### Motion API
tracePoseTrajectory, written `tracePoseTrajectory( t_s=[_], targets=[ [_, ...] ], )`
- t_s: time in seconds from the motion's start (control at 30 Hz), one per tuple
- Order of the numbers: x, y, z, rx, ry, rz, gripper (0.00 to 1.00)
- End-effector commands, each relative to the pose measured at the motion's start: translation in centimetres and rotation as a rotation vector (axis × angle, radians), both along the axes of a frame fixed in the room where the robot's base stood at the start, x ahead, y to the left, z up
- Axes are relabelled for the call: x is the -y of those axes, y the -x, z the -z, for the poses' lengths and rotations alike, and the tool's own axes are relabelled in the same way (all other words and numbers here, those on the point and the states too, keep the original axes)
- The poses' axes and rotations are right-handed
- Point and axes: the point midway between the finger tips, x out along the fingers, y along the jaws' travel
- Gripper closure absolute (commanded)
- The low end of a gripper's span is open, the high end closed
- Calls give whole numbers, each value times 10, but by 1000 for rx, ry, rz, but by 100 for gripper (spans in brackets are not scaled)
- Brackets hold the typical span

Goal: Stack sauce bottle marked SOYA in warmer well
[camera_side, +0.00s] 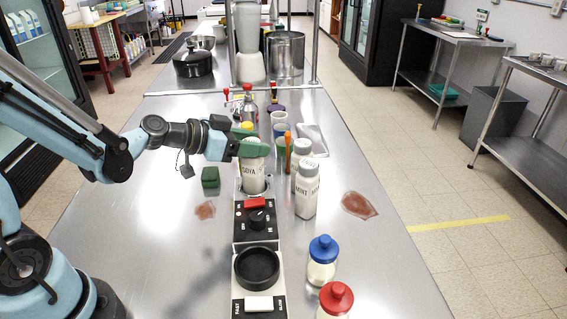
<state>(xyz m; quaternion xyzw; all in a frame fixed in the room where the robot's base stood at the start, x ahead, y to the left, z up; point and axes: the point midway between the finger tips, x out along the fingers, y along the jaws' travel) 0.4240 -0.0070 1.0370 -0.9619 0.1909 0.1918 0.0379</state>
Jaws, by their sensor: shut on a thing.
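The white sauce bottle marked SOYA (253,178) stands upright in my gripper (254,149), whose green fingers are shut around its upper part. The bottle is at the far end of the warmer unit (240,224), just behind its black panel with a red switch and a knob. A grey metal surface shows around the bottle's lower part; I cannot tell whether its base is inside a well or above it. At the near end of the unit is a round black-rimmed opening (256,267), which looks empty.
Right of the SOYA bottle stand a white bottle marked MINT (306,190) and another white bottle (300,151). A blue-capped jar (322,262) and a red-capped jar (335,300) stand near right. A green block (210,180) is at left. Reddish stains (358,205) mark the table.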

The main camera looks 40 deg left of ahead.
Motion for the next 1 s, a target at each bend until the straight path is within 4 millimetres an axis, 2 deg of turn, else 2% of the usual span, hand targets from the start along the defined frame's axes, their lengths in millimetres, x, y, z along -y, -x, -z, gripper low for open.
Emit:
tracePoseTrajectory(
  t_s=[0.2,0.8,0.83,0.97,1.0],
  targets=[
    [0,0,16,0,0,-1,100],
    [0,0,25,0,0,-1,100],
    [0,0,25,0,0,-1,47],
    [0,0,25,0,0,-1,27],
    [0,0,25,0,0,-1,26]
  ],
)
